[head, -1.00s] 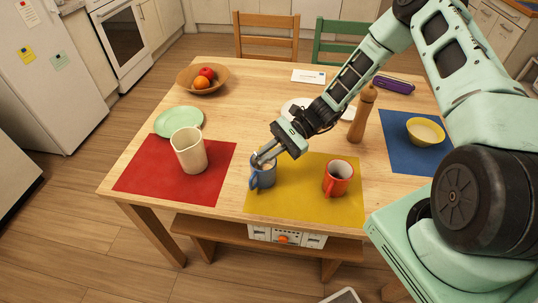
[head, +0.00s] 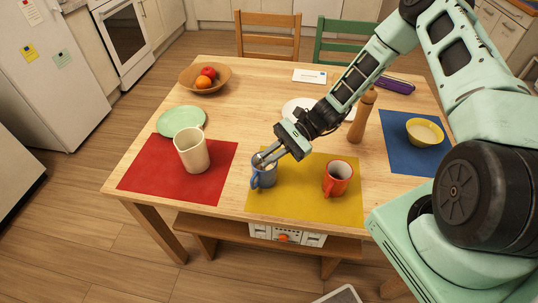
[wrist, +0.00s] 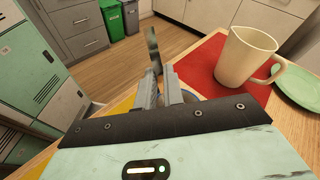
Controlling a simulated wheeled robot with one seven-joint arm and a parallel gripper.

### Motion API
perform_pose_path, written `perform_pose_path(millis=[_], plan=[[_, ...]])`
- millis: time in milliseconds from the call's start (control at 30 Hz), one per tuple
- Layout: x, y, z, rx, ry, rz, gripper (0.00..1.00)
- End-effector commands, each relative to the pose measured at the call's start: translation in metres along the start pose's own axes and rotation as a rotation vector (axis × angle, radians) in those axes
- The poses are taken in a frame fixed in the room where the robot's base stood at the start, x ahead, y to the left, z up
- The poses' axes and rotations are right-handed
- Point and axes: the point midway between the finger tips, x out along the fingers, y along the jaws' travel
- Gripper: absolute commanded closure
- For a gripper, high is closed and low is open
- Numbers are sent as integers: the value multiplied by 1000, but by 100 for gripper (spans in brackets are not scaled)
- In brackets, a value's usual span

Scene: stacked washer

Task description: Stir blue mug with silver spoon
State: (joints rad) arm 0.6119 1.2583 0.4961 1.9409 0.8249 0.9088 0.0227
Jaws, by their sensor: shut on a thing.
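The blue mug (head: 266,178) stands upright on the yellow mat, towards its left end, in the head view. My gripper (head: 261,158) reaches down from the right, its fingertips over the mug's rim. In the wrist view my gripper (wrist: 162,85) is shut on the silver spoon (wrist: 153,50), a thin grey piece rising past the fingertips. The spoon's other end is hidden. Only a sliver of the mug shows behind the fingers in the wrist view, and I cannot see inside it.
A red mug (head: 337,178) stands right of the blue mug on the yellow mat (head: 300,205). A cream pitcher (head: 192,152) stands to the left on the red mat (head: 150,178). A wooden pepper mill (head: 361,118) stands behind, near my arm. The wood between the mats is clear.

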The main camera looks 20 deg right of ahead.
Motion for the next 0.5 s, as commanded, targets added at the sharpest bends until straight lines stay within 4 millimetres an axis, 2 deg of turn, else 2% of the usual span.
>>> perform_pose_path(millis=[33,500], plan=[[-1,-1,8,0,0,0,100],[-2,-1,44,1,0,-1,100]])
